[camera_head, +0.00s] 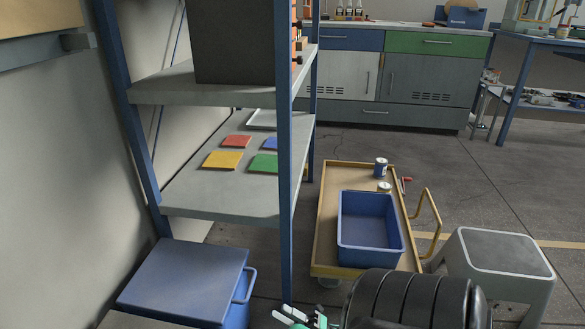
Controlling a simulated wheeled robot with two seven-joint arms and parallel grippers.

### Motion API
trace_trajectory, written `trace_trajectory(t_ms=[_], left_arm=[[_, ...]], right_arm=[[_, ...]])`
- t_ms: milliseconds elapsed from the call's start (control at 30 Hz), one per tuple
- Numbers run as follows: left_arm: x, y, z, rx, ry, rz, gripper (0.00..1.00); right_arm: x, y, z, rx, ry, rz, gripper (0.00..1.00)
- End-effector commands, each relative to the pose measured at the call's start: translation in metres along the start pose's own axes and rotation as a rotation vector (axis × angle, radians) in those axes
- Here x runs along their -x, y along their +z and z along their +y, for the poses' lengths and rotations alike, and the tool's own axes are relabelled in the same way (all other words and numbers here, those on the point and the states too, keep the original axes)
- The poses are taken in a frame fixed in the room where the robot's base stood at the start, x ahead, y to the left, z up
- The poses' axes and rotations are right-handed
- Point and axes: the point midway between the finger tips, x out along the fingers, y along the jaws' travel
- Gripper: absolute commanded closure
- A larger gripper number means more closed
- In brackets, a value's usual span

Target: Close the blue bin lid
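The blue bin (237,315) stands on the floor at the bottom left, partly cut off by the lower edge. Its flat blue lid (185,280) lies across the top and looks down; I cannot tell whether a small gap remains under it. A blue handle (247,287) sticks out on the bin's right side. My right gripper (300,318) shows at the bottom edge, to the right of the bin and apart from it, with white and green fingers. It is mostly cut off, so its opening is unclear. My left gripper is out of view.
A shelf rack (225,205) with a blue post (284,200) stands behind the bin, holding coloured tiles. A yellow-framed cart (326,225) carries a blue tub (368,254) and cans. A grey stool (500,252) stands at the right.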

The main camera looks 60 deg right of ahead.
Motion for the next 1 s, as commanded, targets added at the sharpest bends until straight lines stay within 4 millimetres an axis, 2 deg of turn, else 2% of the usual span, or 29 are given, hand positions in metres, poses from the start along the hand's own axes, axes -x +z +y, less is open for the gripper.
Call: trace_trajectory(t_ms=[100, 300, 1000], left_arm=[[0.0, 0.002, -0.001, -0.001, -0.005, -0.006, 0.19], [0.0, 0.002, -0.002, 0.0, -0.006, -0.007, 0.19], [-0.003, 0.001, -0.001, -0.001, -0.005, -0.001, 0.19]], right_arm=[[0.015, 0.001, 0.001, 0.0, 0.0, 0.0, 0.67], [0.027, 0.001, 0.001, 0.001, 0.002, 0.001, 0.67], [0.027, 0.0, 0.001, 0.002, 0.004, 0.001, 0.67]])
